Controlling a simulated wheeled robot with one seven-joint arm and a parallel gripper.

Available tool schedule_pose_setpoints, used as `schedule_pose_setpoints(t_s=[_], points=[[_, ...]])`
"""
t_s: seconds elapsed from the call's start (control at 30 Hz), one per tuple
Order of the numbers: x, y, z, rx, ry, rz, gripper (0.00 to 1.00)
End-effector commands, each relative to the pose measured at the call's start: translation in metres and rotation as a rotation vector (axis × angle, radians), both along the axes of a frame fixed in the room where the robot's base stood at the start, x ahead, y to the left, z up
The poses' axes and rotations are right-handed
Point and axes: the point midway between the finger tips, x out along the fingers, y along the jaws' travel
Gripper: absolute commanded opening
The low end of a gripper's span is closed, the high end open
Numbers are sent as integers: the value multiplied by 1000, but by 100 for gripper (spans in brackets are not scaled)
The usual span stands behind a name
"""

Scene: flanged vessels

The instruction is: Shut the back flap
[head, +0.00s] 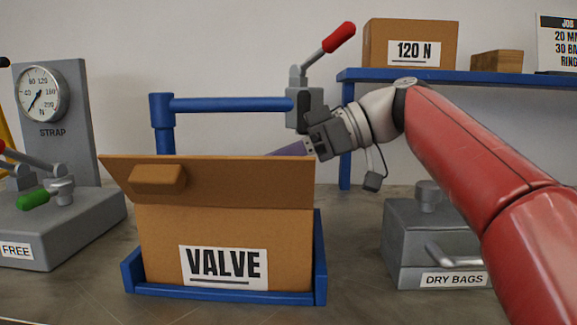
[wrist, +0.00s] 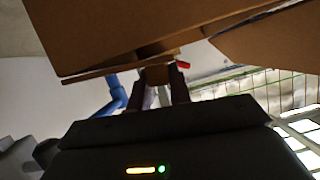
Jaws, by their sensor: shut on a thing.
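The cardboard box marked VALVE (head: 165,230) stands in a blue tray (head: 225,294). Its front flap (head: 245,180) is raised, leaning outward, with a small block-shaped tab (head: 158,179) on it. My gripper (head: 290,149) reaches in from the right behind the box; its fingertips are hidden there by the front flap. In the wrist view my gripper (wrist: 161,88) is shut on a small brown tab (wrist: 157,75) at the edge of a cardboard panel (wrist: 110,35), seemingly the back flap. The back flap is hidden in the head view, so its angle is unclear.
A blue bar (head: 230,104) runs behind the box to a grey clamp with a red handle (head: 339,37), close to my gripper. A DRY BAGS block (head: 410,245) stands right, a STRAP gauge stand (head: 75,110) left. A blue shelf (head: 470,78) is behind my arm.

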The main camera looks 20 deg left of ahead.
Motion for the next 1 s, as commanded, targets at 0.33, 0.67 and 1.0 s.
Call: schedule_pose_setpoints(t_s=[0.33, 0.67, 1.0], points=[[-3, -1, -10, 30, -115, -2, 0], [-3, 0, -8, 29, -121, 1, 21], [-4, -1, -8, 30, -120, -1, 42]])
